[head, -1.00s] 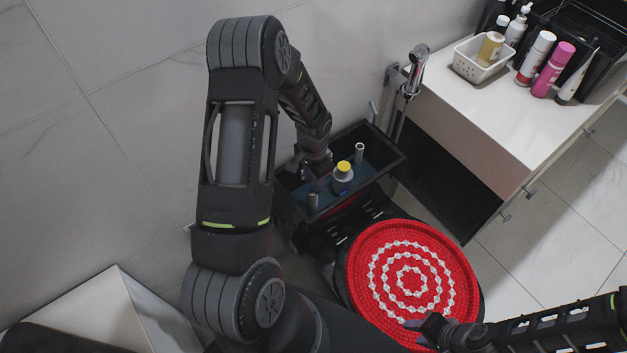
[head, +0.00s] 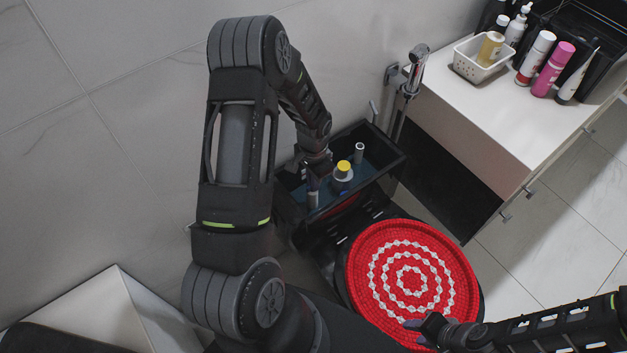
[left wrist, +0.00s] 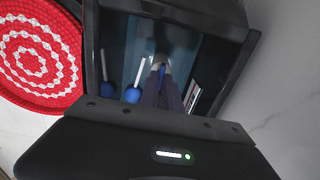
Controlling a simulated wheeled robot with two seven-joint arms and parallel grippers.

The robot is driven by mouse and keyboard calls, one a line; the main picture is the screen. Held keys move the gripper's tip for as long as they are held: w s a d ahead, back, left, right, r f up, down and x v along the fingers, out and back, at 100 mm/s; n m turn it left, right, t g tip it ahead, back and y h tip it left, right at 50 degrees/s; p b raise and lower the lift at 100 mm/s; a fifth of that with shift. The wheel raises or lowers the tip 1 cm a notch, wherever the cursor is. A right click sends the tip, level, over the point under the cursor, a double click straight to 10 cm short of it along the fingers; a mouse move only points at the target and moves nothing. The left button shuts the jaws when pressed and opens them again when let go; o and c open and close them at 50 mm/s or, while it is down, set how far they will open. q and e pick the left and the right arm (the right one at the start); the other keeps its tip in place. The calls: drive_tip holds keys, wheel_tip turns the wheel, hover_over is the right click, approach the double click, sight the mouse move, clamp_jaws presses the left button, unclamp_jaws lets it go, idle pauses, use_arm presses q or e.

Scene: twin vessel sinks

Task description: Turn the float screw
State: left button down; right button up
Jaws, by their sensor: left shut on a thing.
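The open black cistern (head: 283,205) holds blue-tinted water and the float parts. My left gripper (head: 312,181) reaches down into its left part. In the left wrist view, my left gripper's fingers (left wrist: 160,72) are shut on a small pale piece, the float screw (left wrist: 158,59); the fingers hide most of it. In the head view, a grey upright cylinder (head: 313,199) shows just under these fingers. A yellow-capped valve (head: 343,167) stands to their right. My right gripper (head: 432,325) is over the red lid cover; its jaw opening is unclear.
A grey post (head: 359,152) stands at the cistern's far right. Two white rods with blue ends (left wrist: 133,94) show beside my fingers in the wrist view. The red and white lid cover (head: 458,270) lies in front. A white counter (head: 480,110) with bottles is at the right.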

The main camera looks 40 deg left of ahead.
use_arm(q)
drive_tip(key=shift+f+m+b, duration=0.15)
drive_tip(key=shift+m+b, duration=0.35)
drive_tip(key=shift+m, duration=0.1)
use_arm(e)
drive_tip(key=shift+f, duration=0.5)
use_arm(q)
drive_tip(key=shift+m+b, duration=0.3)
drive_tip(key=shift+m, duration=0.4)
use_arm(e)
drive_tip(key=shift+f, duration=0.3)
use_arm(q)
drive_tip(key=m, duration=0.2)
drive_tip(key=shift+d+m, duration=0.1)
drive_tip(key=shift+m, duration=0.2)
use_arm(e)
drive_tip(key=shift+f, duration=0.2)
use_arm(q)
drive_tip(key=shift+r, duration=0.2)
drive_tip(key=c, duration=1.6)
unclamp_jaws()
drive_tip(key=shift+o, duration=0.2)
